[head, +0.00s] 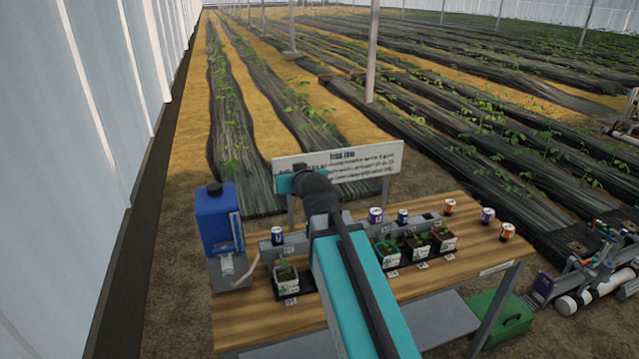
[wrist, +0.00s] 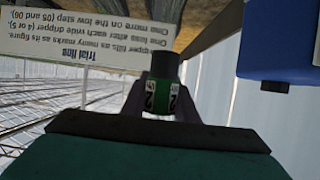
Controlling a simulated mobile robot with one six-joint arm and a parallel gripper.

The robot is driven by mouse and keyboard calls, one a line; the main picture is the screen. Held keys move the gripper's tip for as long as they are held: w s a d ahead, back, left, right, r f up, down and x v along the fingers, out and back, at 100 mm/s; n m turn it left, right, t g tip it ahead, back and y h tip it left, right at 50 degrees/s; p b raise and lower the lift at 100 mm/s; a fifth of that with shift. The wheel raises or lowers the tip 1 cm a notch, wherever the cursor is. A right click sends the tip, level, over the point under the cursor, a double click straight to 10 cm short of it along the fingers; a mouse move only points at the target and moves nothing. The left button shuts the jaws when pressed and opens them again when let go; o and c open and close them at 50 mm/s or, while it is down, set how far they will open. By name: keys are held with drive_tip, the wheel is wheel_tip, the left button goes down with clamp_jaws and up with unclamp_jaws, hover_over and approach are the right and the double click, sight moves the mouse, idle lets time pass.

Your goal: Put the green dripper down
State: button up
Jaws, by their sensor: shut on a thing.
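The green dripper (wrist: 152,98) shows in the wrist view as a small cylinder with a dark top and a white label reading 2. My gripper (wrist: 160,108) is shut on it, one finger on each side. The wrist view is upside down, with a sign board behind the dripper and a blue tank at upper right. In the head view my arm covers the middle of the wooden bench (head: 245,322), and the gripper and the green dripper are hidden. I cannot tell from these views how high the dripper is above the bench.
Several potted seedlings (head: 286,276) stand on the bench. A blue tank (head: 218,222) is at left, a sign (head: 350,160) behind.

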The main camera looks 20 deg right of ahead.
drive_tip(key=a, duration=0.1)
drive_tip(key=a+r, duration=0.1)
drive_tip(key=a, duration=0.1)
drive_tip(key=shift+s+a+r, duration=0.3)
drive_tip(key=shift+s, duration=0.05)
drive_tip(key=shift+a, duration=0.1)
